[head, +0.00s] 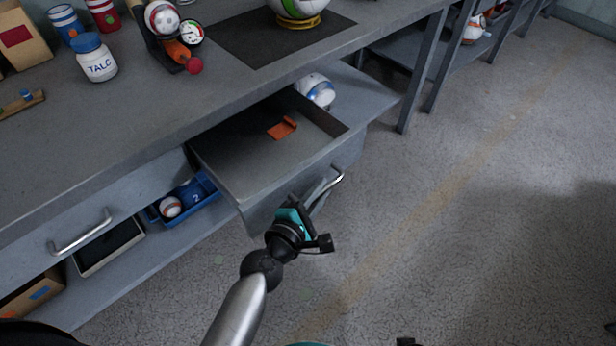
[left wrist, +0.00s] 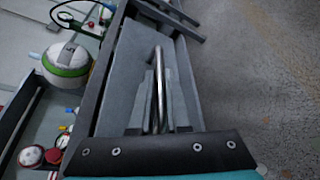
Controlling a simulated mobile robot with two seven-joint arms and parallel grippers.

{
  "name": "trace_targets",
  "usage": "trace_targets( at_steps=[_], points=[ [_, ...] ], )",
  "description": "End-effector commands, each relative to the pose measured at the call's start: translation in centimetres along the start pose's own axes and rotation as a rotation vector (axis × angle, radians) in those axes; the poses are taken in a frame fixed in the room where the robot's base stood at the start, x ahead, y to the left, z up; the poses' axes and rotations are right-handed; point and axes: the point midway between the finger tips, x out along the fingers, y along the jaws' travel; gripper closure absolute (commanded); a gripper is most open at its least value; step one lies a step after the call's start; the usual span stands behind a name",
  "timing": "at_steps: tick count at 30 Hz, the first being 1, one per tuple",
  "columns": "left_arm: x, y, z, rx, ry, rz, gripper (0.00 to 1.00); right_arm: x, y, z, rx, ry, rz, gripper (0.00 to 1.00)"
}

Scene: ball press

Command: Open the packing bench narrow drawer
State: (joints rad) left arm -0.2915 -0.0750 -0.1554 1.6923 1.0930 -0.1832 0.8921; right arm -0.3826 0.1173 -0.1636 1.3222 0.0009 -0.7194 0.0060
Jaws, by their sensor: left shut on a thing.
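The packing bench narrow drawer (head: 255,180) is pulled well out from under the bench top, with an orange piece (head: 283,127) lying inside. Its silver bar handle (head: 325,185) is on the front panel and also shows in the left wrist view (left wrist: 158,90). My left gripper (head: 305,203) is at the drawer front, shut on the handle. Its fingertips are partly hidden against the front panel. My right gripper's fingers do not show.
Another drawer with a silver handle (head: 80,235) is shut at the left. The bench top (head: 150,120) carries a talc jar (head: 95,58), cups and a ball press (head: 165,35). A blue bin (head: 190,200) sits on the lower shelf. The floor at the right (head: 480,220) is clear.

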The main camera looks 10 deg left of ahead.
Motion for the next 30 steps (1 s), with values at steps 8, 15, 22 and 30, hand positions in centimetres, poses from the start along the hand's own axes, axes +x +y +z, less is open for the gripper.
trace_targets(
  at_steps=[8, 15, 22, 30],
  points=[
    [-0.41, -0.79, 0.83, 0.0, 0.0, -0.003, 1.0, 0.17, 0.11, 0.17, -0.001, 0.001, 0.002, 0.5],
    [-0.41, -0.81, 0.82, 0.0, 0.0, -0.003, 1.0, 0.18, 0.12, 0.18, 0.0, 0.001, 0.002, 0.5],
    [-0.4, -0.77, 0.81, 0.0, 0.0, -0.003, 0.66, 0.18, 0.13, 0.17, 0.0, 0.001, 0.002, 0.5],
    [-0.37, -0.68, 0.83, 0.0, 0.0, -0.001, 0.55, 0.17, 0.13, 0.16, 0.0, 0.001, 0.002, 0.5]
  ],
)
